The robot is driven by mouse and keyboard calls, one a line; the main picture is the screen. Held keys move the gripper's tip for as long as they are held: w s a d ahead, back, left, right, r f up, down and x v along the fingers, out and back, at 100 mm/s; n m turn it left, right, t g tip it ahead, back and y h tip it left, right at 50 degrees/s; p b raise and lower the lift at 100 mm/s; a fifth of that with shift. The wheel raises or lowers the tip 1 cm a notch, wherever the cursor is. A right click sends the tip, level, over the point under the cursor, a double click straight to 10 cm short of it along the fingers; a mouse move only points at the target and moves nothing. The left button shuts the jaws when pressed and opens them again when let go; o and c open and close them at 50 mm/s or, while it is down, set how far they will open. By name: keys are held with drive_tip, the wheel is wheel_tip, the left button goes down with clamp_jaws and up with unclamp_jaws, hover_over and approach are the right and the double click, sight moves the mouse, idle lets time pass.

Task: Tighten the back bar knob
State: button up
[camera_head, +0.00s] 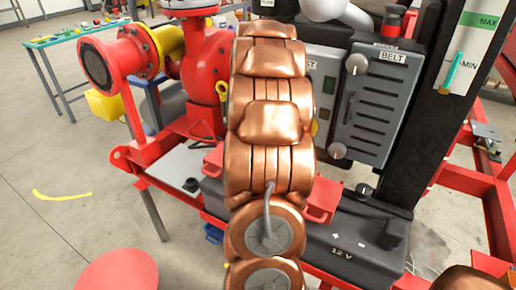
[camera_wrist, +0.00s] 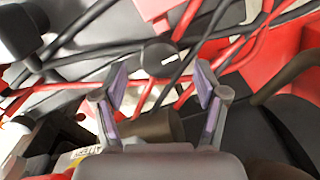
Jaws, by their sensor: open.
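In the wrist view a dark round knob-like piece (camera_wrist: 158,52) shows ahead of the space between the fingertips of my gripper (camera_wrist: 160,70). My gripper is open, one finger on each side, and nothing is held. I cannot tell for sure whether this round piece is the back bar knob. A brown cylinder (camera_wrist: 160,124) lies low between the fingers. In the head view my copper-coloured arm hides my gripper and the area behind it. A small black knob (camera_head: 363,190) and a larger black one (camera_head: 393,234) show at the 12 V battery (camera_head: 335,252).
A grey BELT panel (camera_head: 375,108) with two round knobs stands behind the battery. A black upright post (camera_head: 420,95) rises at its right. A red pump (camera_head: 205,65) and red frame rails are at the left. Black and red cables (camera_wrist: 225,45) cross the wrist view. Open floor lies left.

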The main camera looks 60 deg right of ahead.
drive_tip(key=shift+f, duration=1.4)
drive_tip(key=c, duration=1.1)
drive_tip(key=shift+c, duration=0.2)
